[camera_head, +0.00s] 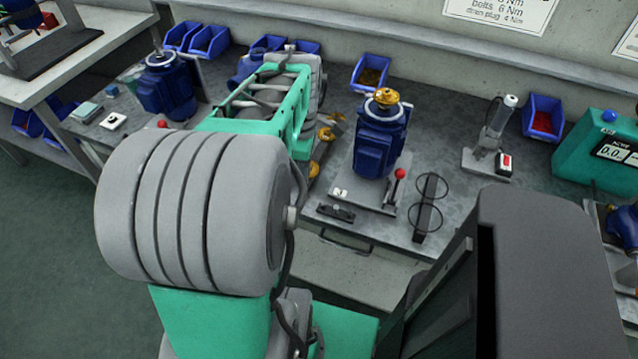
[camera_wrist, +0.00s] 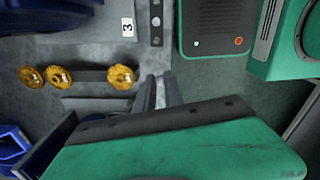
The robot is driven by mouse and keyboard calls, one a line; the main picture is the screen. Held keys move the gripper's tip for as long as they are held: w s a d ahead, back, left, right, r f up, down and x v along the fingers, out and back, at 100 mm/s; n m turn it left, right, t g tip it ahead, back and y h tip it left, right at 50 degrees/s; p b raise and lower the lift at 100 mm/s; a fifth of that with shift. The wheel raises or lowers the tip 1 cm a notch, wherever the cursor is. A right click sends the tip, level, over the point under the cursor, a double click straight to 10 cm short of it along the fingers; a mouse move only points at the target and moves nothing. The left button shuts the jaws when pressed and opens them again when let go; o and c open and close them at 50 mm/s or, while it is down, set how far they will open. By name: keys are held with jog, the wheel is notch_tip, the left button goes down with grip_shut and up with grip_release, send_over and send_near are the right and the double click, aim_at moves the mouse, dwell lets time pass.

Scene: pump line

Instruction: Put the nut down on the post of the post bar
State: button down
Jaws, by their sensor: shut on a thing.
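A short dark bar with light studs or holes, which looks like the post bar (camera_wrist: 156,30), lies near the bench's front edge, above my gripper in the wrist view. In the head view the same bar (camera_head: 336,212) lies in front of the blue pump's plate. My gripper (camera_wrist: 160,88) shows two grey fingers close together, apart from the bar in the picture. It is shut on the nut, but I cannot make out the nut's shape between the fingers. In the head view my own arm hides the gripper.
A rack (camera_wrist: 92,77) carries brass wheels (camera_wrist: 121,77) left of the fingers. The blue pump (camera_head: 378,145) has a brass wheel (camera_head: 386,96) on top. A red-knobbed lever (camera_head: 397,180) and a stand with two rings (camera_head: 428,205) are right of the bar.

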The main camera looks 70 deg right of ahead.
send_over(324, 204)
jog(key=f, duration=0.1)
notch_tip(324, 204, down, 6)
jog(key=b, duration=0.5)
jog(key=shift+w+r, duration=0.1)
jog(key=shift+f+b, duration=0.45)
jog(key=shift+f, duration=0.45)
jog(key=shift+r, duration=0.1)
jog(key=shift+f, duration=0.25)
dwell(0.4)
jog(key=c, duration=1.4)
grip_release()
jog(key=shift+o, duration=0.2)
